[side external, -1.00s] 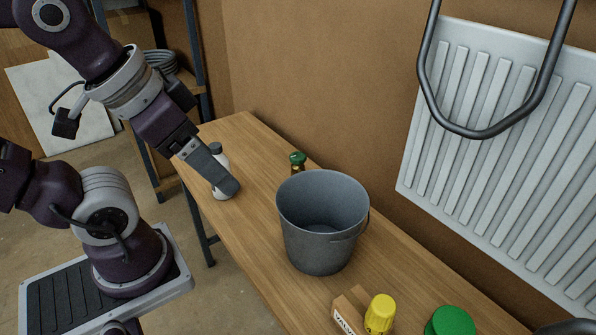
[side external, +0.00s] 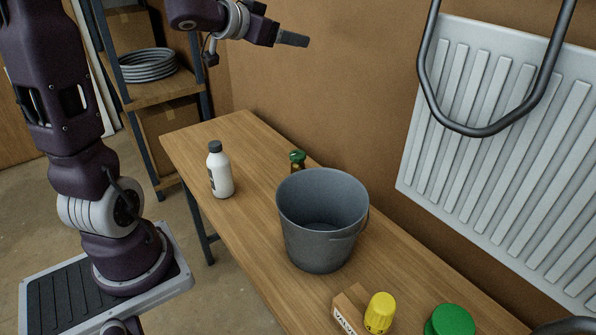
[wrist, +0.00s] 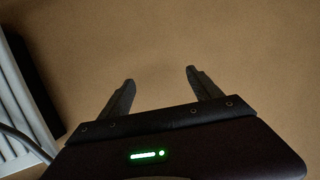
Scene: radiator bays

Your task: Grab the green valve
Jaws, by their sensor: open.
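Two green things show in the side view. One is a small green-topped piece (side external: 298,157) with a brass-coloured body, standing behind the grey bucket, its lower part hidden by the bucket rim. The other is a larger round green piece (side external: 452,321) at the bottom edge, partly cut off. I cannot tell for certain which is the valve. My gripper (side external: 293,39) is high above the bench near the brown wall, far from both. In the wrist view my gripper (wrist: 160,78) has its fingers apart with nothing between them, facing bare wall.
The grey bucket (side external: 297,235) stands mid-bench. A white bottle (side external: 221,176) stands left of it. A yellow-capped piece (side external: 380,313) and a cardboard box (side external: 350,309) with lettering are in front. The radiator (side external: 500,150) and a bent dark pipe (side external: 429,95) are at right. The bench's far left end is clear.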

